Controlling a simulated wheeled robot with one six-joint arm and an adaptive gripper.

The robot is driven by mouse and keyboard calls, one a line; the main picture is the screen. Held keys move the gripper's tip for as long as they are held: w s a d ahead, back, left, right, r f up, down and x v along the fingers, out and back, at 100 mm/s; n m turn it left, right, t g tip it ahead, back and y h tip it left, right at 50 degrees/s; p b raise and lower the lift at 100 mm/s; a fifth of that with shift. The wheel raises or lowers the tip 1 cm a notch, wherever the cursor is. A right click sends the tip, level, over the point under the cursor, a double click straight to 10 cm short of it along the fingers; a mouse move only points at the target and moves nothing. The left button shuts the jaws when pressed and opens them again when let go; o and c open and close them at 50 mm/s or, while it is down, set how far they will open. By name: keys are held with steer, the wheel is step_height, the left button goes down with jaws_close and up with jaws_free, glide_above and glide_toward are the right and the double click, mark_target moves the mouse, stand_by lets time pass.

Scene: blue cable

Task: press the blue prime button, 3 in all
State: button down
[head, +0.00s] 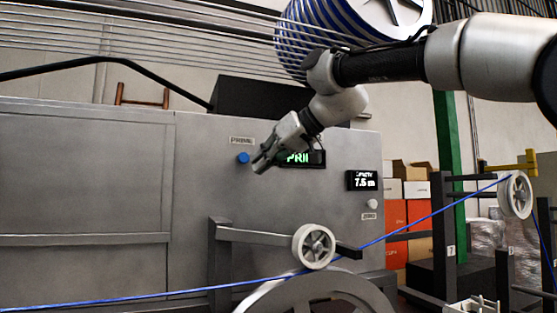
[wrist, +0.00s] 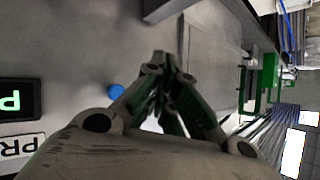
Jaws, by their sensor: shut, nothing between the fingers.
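The blue prime button (head: 243,158) sits on the grey machine panel, just below a small PRIME label (head: 241,141). Whether the tips touch the panel cannot be told. The green-lit display (head: 303,158) is partly hidden by my gripper.
A second display (head: 365,181) reads about 7.5, with a pale button (head: 372,204) and a ZERO label below it. The panel left of the button is bare.

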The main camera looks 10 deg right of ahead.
mark_target(243, 158)
steer(key=shift+w+a+r+y, duration=0.1)
steer(key=shift+r+y, duration=0.05)
steer(key=shift+r, duration=0.2)
steer(key=shift+w+a+r+y, duration=0.1)
steer(key=shift+r+y, duration=0.05)
steer(key=shift+r, duration=0.2)
steer(key=w+a, duration=0.2)
steer(key=w, duration=0.6)
steer(key=shift+w, duration=0.25)
steer(key=shift+a, duration=0.1)
stand_by(1.0)
steer(key=shift+w+a, duration=0.1)
steer(key=shift+w, duration=0.3)
steer(key=shift+w+a, duration=0.2)
steer(key=shift+w, duration=0.6)
stand_by(0.8)
steer(key=shift+s, duration=0.1)
steer(key=shift+s+d, duration=0.25)
steer(key=shift+s, duration=0.85)
